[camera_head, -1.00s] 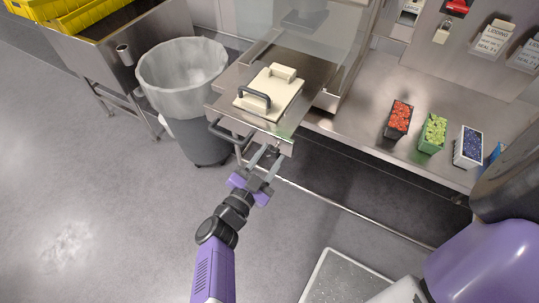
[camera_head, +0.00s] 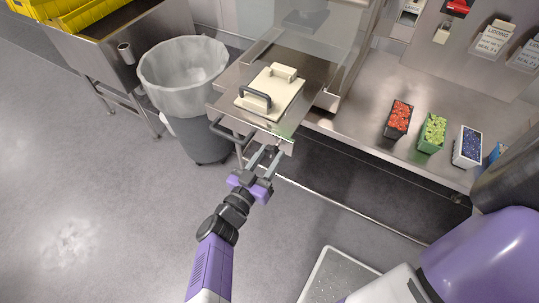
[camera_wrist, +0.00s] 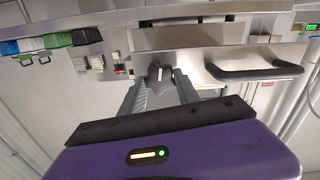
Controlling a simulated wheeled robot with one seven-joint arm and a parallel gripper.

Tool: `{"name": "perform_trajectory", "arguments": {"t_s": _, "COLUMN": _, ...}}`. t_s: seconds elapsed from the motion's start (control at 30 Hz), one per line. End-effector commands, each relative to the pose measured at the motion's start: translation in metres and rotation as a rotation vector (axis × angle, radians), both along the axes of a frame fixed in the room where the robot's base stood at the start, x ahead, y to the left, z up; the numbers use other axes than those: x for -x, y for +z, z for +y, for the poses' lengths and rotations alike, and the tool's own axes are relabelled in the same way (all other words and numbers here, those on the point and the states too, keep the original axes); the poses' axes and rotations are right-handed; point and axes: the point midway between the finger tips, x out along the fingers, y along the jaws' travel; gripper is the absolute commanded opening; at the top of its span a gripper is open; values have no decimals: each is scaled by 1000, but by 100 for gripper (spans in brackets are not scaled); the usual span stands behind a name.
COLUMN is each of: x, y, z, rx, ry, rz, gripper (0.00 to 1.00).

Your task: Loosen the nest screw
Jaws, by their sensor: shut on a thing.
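The nest screw is a small dark knob (camera_wrist: 160,73) on the front edge of the steel slide. In the wrist view it sits between the tips of my two grey fingers. My gripper (camera_head: 269,151) is shut on it, below the slide's front right corner in the head view. The fingers partly hide the knob, and I cannot tell how far it is turned. A cream nest plate (camera_head: 286,100) with a black handle (camera_head: 256,97) lies on top of the steel slide (camera_head: 225,101).
A black bar handle (camera_head: 231,132) sticks out of the slide's front, left of my gripper. A lined bin (camera_head: 184,66) stands left of the slide. Red, green and blue punnets (camera_head: 398,118) stand on the steel counter at right. Open floor lies at left.

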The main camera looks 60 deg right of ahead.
Motion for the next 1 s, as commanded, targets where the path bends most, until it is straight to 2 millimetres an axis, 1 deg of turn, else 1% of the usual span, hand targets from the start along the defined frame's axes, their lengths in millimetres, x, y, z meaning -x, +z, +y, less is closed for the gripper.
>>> {"name": "perform_trajectory", "arguments": {"t_s": 0.03, "x": -1, "y": -3, "z": 2, "rx": -9, "ry": 5, "rz": 3, "gripper": 0}}
{"name": "perform_trajectory", "arguments": {"t_s": 0.37, "x": -1, "y": -3, "z": 2, "rx": -9, "ry": 5, "rz": 4, "gripper": 0}}
{"name": "perform_trajectory", "arguments": {"t_s": 0.4, "x": -1, "y": -3, "z": 2, "rx": -9, "ry": 5, "rz": 4, "gripper": 44}}
{"name": "perform_trajectory", "arguments": {"t_s": 0.47, "x": -1, "y": -3, "z": 2, "rx": -8, "ry": 4, "rz": 4, "gripper": 56}}
{"name": "perform_trajectory", "arguments": {"t_s": 0.5, "x": -1, "y": -3, "z": 2, "rx": -8, "ry": 4, "rz": 4, "gripper": 60}}
{"name": "perform_trajectory", "arguments": {"t_s": 0.83, "x": 0, "y": -1, "z": 3, "rx": -3, "ry": 2, "rz": 3, "gripper": 60}}
{"name": "perform_trajectory", "arguments": {"t_s": 0.93, "x": 0, "y": -2, "z": 12, "rx": -3, "ry": 3, "rz": 3, "gripper": 60}}
{"name": "perform_trajectory", "arguments": {"t_s": 1.0, "x": 0, "y": -3, "z": 22, "rx": -5, "ry": 3, "rz": 2, "gripper": 60}}
